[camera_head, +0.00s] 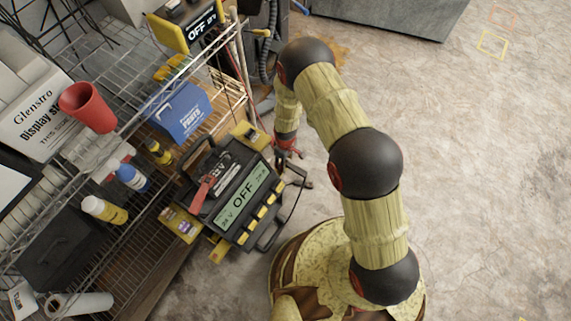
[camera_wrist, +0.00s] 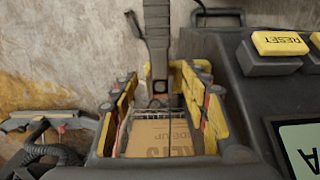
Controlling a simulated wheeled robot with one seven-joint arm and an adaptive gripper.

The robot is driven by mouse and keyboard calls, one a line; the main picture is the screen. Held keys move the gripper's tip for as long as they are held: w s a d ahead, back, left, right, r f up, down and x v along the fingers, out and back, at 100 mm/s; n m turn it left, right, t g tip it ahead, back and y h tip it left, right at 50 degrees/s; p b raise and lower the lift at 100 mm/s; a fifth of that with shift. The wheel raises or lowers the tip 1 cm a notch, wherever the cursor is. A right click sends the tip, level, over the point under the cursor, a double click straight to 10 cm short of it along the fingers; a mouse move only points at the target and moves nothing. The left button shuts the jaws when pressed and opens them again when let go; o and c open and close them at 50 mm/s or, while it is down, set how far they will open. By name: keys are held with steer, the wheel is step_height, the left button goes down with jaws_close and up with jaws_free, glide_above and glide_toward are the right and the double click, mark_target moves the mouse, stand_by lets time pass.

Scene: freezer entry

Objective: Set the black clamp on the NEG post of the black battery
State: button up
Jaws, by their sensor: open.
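My gripper (camera_head: 293,168) points down beside the upper right edge of a black unit (camera_head: 258,215) with an OFF screen and yellow buttons. In the wrist view my gripper (camera_wrist: 160,80) has its fingers apart. A dark bar-like piece (camera_wrist: 157,45) lies between and beyond the fingers; I cannot tell whether it is the black clamp or whether they touch it. A thin black cable runs from near the gripper down towards the unit's lower edge. A red clamp (camera_head: 205,188) rests on the unit. I cannot make out the black battery or its NEG post for sure.
A wire shelf (camera_head: 130,240) on the left holds a red cup (camera_head: 88,107), a blue box (camera_head: 182,113), bottles and a black case (camera_head: 60,252). Another yellow-and-black OFF unit (camera_head: 190,28) stands at the top.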

steer(key=shift+r, duration=0.1)
steer(key=shift+c, duration=0.2)
steer(key=c, duration=1.1)
jaws_close()
